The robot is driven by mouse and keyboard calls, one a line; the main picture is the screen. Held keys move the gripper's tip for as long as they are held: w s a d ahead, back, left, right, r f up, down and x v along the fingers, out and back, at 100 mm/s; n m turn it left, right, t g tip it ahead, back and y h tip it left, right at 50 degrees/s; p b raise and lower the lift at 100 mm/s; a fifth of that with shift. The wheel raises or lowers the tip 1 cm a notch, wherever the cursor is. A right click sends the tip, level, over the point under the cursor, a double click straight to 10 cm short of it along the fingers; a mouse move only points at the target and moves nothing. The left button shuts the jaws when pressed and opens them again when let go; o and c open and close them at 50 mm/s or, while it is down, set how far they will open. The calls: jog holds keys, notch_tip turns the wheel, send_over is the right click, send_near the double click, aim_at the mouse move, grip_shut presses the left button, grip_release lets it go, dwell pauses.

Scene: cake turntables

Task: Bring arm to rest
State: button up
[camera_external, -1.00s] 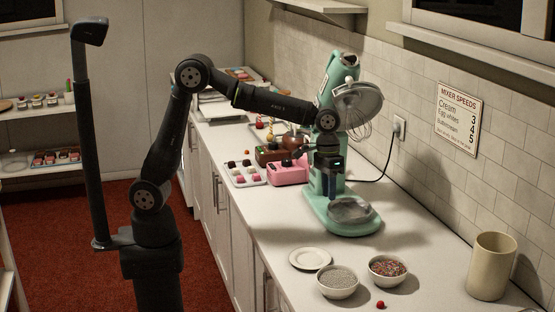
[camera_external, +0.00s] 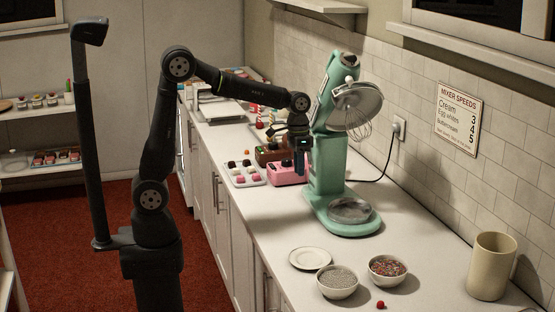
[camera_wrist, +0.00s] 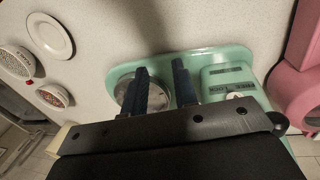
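The mixer's tilted head holds a whisk (camera_external: 359,128). A tray of small cakes (camera_external: 245,178) sits left of the pink box. A white plate (camera_external: 310,258), two bowls of sprinkles (camera_external: 337,282) (camera_external: 388,270) and a beige canister (camera_external: 491,266) stand at the front. Bare counter lies between plate and mixer.

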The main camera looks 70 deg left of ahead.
jog(key=a, duration=0.7)
jog(key=shift+s+a+r+n, duration=0.25)
jog(key=shift+s+n, duration=0.15)
jog(key=shift+s, duration=0.05)
jog(key=w+d, duration=0.2)
jog(key=d, duration=1.9)
jog(key=shift+w+f, duration=0.25)
jog(key=shift+w, duration=0.05)
jog(key=shift+d, duration=0.1)
